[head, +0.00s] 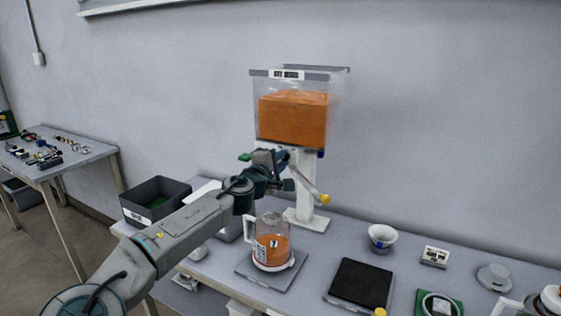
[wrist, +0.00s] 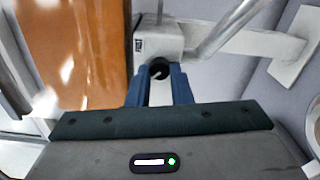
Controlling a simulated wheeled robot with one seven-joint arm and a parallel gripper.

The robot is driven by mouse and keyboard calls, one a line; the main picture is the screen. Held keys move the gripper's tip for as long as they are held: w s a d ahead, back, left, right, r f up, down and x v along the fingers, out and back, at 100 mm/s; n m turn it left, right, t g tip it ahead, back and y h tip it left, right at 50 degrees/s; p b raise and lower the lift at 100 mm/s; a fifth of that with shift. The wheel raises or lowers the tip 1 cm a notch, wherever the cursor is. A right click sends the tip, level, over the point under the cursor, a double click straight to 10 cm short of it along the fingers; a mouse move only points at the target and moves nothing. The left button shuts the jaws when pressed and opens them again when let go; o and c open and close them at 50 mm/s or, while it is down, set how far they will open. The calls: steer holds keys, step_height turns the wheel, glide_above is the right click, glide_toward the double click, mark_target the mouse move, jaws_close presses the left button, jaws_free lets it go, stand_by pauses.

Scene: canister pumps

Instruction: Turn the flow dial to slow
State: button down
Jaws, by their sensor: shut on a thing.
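The dispenser (head: 293,78) is a clear hopper of orange material on a white stand above the table. In the wrist view its orange contents (wrist: 85,50) fill the left side. A small dark round knob (wrist: 158,66), which looks like the flow dial, sits on a white block (wrist: 158,42) with a small label. My gripper (wrist: 158,78) has its two blue fingers shut on the knob from either side. In the head view my gripper (head: 283,160) is under the hopper, and the knob is hidden behind it. The dial's marks are not readable.
A clear jug (head: 271,235) with orange contents stands on a grey plate below. A yellow-tipped lever (head: 323,198) juts out beside the stand. A black bin (head: 153,200) is at left. A white bowl (head: 382,238) and black pad (head: 361,280) lie at right.

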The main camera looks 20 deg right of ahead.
steer(key=c, duration=1.3)
jaws_free()
